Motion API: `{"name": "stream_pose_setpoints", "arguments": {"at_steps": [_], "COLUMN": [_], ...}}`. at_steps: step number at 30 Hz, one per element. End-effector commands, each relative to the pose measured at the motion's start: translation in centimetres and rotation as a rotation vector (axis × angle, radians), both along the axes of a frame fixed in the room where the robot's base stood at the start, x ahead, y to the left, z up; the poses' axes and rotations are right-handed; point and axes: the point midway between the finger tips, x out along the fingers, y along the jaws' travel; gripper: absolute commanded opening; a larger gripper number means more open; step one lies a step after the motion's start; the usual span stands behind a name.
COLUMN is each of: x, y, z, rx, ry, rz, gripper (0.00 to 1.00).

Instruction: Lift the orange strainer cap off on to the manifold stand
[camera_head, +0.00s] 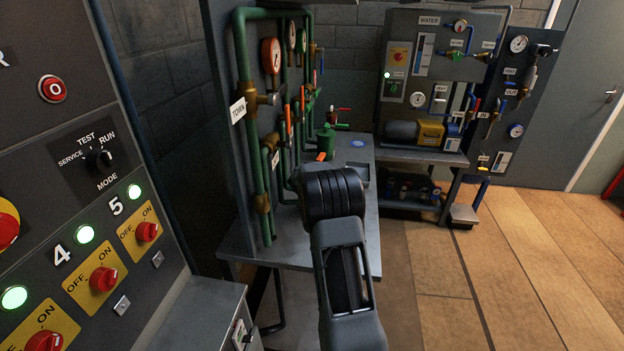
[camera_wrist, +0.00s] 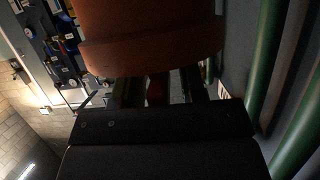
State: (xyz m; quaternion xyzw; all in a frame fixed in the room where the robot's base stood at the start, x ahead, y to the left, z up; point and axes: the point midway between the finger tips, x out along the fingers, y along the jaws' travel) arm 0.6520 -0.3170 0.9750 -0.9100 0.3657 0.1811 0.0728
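The orange strainer cap (camera_wrist: 150,35) shows in the wrist view as a large, dull orange round body with a wider rim, filling the top middle. My gripper (camera_wrist: 160,90) is right beneath it in that view. The cap hides the fingertips, and a small reddish part shows between the fingers. I cannot tell whether they grip it. In the head view my arm reaches to the manifold stand (camera_head: 243,240), and my wrist hides the fingers. A small orange piece (camera_head: 321,156) shows just beyond my wrist, below a green fitting (camera_head: 326,138); it may be the cap.
Green pipes with gauges (camera_head: 271,55) and orange-handled valves rise along the left of the stand. A blue disc (camera_head: 358,143) lies on its top at the back. A control panel (camera_head: 90,160) stands close on the left. The wooden floor (camera_head: 500,260) on the right is clear.

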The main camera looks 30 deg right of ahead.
Motion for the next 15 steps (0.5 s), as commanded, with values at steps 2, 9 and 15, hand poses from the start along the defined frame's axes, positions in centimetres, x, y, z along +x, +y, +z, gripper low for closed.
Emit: {"name": "stream_pose_setpoints", "arguments": {"at_steps": [2, 9, 15], "x": [0.0, -0.01, -0.01], "y": [0.01, 0.02, 0.01], "z": [0.0, 0.01, 0.02], "rx": [0.0, 0.0, 0.0], "ry": [0.0, 0.0, 0.0], "rz": [0.0, 0.0, 0.0], "gripper": [0.31, 0.08, 0.0]}}
